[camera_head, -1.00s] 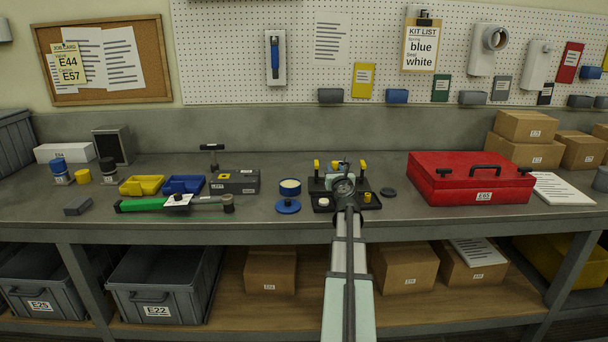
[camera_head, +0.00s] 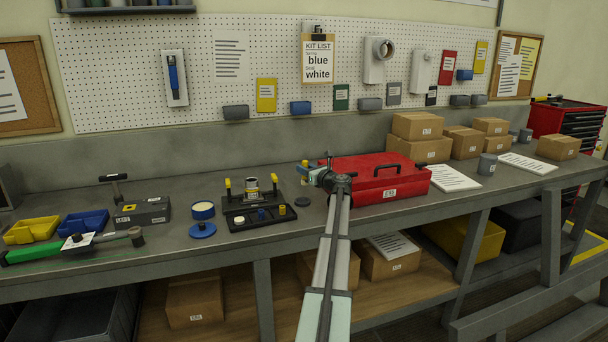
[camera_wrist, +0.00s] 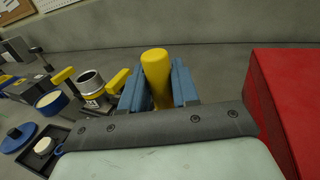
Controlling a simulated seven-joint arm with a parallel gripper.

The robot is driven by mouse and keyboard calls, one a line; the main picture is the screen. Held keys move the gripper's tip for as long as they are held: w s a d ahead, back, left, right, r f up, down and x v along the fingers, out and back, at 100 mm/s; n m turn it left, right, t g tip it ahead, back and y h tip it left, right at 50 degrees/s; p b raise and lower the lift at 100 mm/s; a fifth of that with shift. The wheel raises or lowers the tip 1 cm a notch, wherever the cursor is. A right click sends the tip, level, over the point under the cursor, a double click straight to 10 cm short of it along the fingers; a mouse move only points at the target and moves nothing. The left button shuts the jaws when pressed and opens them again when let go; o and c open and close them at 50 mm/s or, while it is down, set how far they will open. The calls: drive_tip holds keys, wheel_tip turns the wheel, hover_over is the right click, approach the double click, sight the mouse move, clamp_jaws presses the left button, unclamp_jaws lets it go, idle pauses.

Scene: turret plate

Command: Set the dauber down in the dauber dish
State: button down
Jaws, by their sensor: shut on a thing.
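My gripper (camera_head: 308,174) is shut on a yellow round-ended cylinder, which I take to be the dauber (camera_head: 304,166). In the wrist view, the dauber (camera_wrist: 157,75) stands between the two blue fingers of my gripper (camera_wrist: 157,92); its lower end is hidden. The gripper is above the bench, just left of the red case and right of the black fixture.
The black fixture (camera_head: 236,225) has yellow posts, a metal ring and small parts in front. A blue-banded tin (camera_head: 203,210) and blue lid (camera_head: 202,231) stand left of it. The red case (camera_head: 375,182) is close on the right. Bare bench lies in front of the dark piece.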

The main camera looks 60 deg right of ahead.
sight(303, 180)
drive_tip(key=shift+w+a+r+n+y, duration=0.1)
drive_tip(key=shift+w+a+n+y, duration=0.2)
drive_tip(key=shift+a+y, duration=0.1)
drive_tip(key=shift+a, duration=0.15)
drive_tip(key=shift+f, duration=2.5)
drive_tip(key=shift+f, duration=1.45)
idle(0.3)
drive_tip(key=c, duration=0.8)
unclamp_jaws()
drive_tip(key=shift+o, duration=0.2)
drive_tip(key=v, duration=1.3)
drive_tip(key=shift+s+f, duration=0.15)
drive_tip(key=shift+s, duration=0.3)
